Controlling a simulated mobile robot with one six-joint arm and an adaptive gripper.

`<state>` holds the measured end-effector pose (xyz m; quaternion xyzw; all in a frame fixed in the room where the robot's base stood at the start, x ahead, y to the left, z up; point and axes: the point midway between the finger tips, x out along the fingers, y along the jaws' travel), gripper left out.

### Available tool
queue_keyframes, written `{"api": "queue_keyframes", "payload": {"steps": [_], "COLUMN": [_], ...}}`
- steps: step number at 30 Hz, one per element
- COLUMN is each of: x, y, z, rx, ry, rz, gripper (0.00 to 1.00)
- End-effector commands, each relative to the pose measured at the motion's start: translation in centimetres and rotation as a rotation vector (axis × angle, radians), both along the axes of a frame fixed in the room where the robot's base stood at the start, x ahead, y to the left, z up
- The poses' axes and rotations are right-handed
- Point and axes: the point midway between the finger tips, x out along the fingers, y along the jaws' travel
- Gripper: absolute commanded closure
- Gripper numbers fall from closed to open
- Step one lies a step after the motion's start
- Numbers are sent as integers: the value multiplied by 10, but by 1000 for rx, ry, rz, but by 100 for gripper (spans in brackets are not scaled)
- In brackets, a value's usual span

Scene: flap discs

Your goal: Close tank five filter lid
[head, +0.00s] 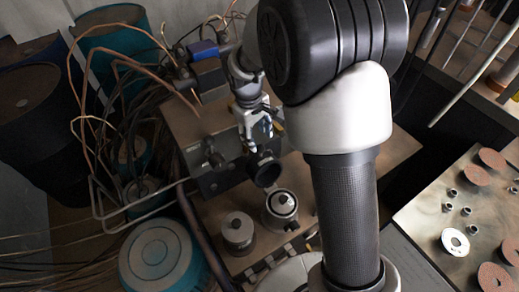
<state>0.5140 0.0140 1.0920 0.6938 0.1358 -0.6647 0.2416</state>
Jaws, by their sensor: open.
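My gripper (261,132) shows small near the middle of the head view, partly behind my own arm; it is open. Just below it is a black round knob-like part (265,170) at the front of a grey metal box (190,130). I cannot tell whether the gripper touches it. Two short metal canisters stand in front of the box: one with a plain round top (237,229) and one with a dark ring and pale centre (282,205). No number is readable, so I cannot tell which part is the tank five filter lid.
A teal drum (156,252) stands at lower left, with a dark drum (38,112) and tangled copper wires (88,80) beyond. At right, a metal table (425,210) holds reddish discs (475,175) and small metal rings. My arm blocks the middle.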

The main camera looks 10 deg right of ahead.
Motion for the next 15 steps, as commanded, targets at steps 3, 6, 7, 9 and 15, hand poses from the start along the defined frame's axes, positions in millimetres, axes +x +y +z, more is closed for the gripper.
{"api": "queue_keyframes", "payload": {"steps": [3,6,7,9,15], "x": [1,3,3,4,6], "y": [-4,-7,-7,-8,-10], "z": [-29,-47,-52,-61,-74], "rx": [0,-1,-1,0,0], "ry": [4,3,3,2,0], "rz": [-1,0,0,-1,-1], "gripper": [54,54,54,54,54]}}
